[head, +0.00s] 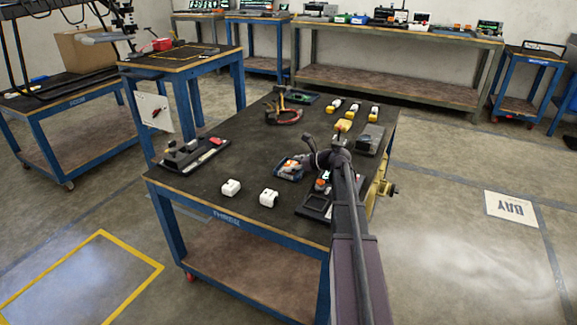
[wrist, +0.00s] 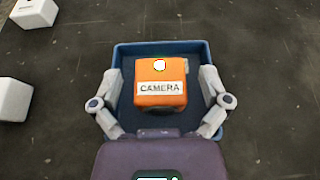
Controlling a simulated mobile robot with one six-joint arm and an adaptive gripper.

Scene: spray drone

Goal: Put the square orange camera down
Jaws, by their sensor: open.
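The square orange camera (wrist: 161,72), with a white label reading CAMERA, sits inside a blue tray (wrist: 190,47) in the wrist view. My gripper (wrist: 163,92) is open, with one finger on each side of the camera and gaps showing between the fingers and its sides. In the head view my gripper (head: 298,166) is low over the blue tray (head: 287,173) near the middle of the table. The camera is mostly hidden by the gripper there.
Two white blocks (head: 231,187) (head: 268,198) stand left of the front. A black tray (head: 312,207) lies close on the right, and a black device (head: 185,155) on the left. Pliers (head: 285,117) and several yellow-and-white pieces lie farther back on the dark table (head: 235,150).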

